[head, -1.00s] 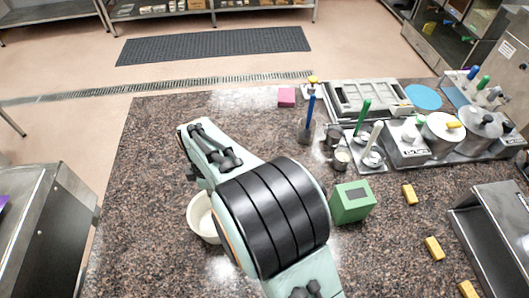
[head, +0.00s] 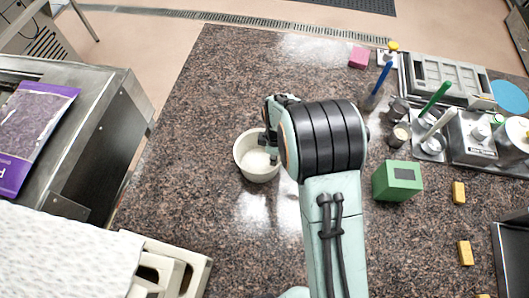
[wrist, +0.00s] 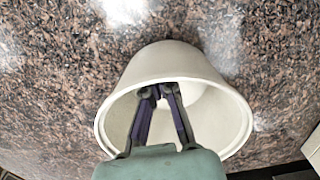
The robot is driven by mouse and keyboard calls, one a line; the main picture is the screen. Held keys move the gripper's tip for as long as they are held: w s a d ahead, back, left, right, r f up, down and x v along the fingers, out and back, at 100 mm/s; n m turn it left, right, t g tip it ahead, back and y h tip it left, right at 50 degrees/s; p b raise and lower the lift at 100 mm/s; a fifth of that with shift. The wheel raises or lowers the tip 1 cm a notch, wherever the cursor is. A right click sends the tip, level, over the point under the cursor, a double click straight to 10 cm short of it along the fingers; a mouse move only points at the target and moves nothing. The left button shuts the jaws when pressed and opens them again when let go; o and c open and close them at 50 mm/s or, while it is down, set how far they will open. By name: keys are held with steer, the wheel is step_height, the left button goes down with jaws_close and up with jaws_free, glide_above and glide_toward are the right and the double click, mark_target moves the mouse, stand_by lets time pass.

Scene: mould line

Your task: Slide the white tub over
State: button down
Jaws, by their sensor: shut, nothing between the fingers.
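The white tub (head: 239,161) stands upright on the speckled brown countertop, left of the middle in the head view. It also shows in the wrist view (wrist: 235,125), with its open mouth towards the camera. My gripper (wrist: 158,92) is shut and empty. In the wrist view its fingers reach across the tub's mouth, with the tips against the far inner wall in the picture; I cannot tell whether they touch it.
A green box (head: 397,181) stands right of my arm. A pink block (head: 358,57), upright tools and a grey tray (head: 447,85) are at the back right. The countertop left of and behind the tub is clear.

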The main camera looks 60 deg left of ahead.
steer(key=shift+w, duration=0.1)
steer(key=w+d, duration=1.4)
steer(key=shift+w+d, duration=0.2)
steer(key=shift+d, duration=0.1)
steer(key=shift+s+a, duration=1.2)
step_height(320, 180, up, 10)
steer(key=shift+s+a, duration=0.2)
